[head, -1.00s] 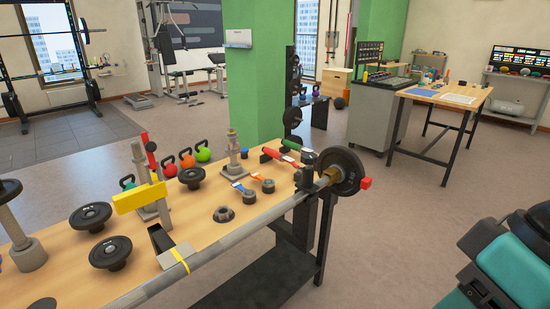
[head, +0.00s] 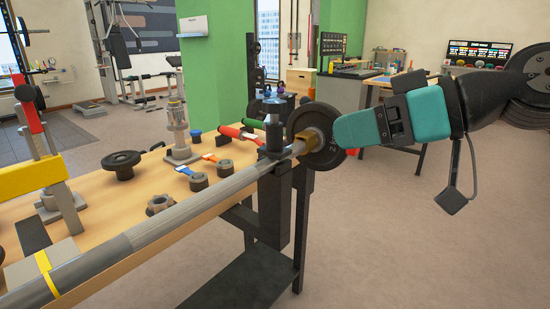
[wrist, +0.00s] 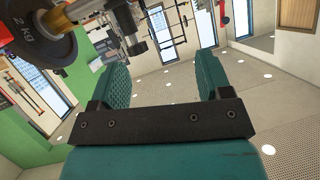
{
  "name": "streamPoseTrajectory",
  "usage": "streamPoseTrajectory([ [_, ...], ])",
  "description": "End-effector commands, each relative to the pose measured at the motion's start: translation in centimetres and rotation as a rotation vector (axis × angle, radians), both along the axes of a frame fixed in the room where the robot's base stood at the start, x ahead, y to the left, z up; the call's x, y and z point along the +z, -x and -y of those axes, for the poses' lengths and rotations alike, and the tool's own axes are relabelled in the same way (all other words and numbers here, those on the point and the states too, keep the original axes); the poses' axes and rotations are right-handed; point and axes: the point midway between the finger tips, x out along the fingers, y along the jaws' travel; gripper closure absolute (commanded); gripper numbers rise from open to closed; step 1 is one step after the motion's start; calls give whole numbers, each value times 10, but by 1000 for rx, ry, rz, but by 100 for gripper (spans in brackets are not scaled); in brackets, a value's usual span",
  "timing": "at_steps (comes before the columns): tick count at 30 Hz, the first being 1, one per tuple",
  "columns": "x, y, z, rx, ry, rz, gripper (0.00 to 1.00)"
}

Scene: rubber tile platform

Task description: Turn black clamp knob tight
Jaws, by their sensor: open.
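A black clamp (head: 278,172) grips the table corner beside the steel bar. A dark upright post (head: 273,132) rises from it; I cannot tell for certain that its top is the black clamp knob. In the wrist view, dark clamp-like hardware with a grey threaded part (wrist: 128,28) shows at the top, left of centre. My gripper (head: 342,132) has teal fingers and is in front of the black weight plate's right side in the head view. In the wrist view my gripper (wrist: 163,75) is open, with nothing between its fingers. The clamp lies left of it.
The long bar (head: 170,222) crosses the table front, carrying a brass collar (head: 304,143) and black plate (head: 318,138). Weights, a yellow-topped stand (head: 35,175) and a grey post (head: 177,130) stand on the wooden table (head: 120,202). Open floor (head: 430,230) lies right.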

Motion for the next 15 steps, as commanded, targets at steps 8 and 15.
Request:
streamPoseTrajectory([
  [8, -11, -38, 29, -57, -204, 301, 29],
  [15, -1, -47, 28, -67, -241, 357, 29],
])
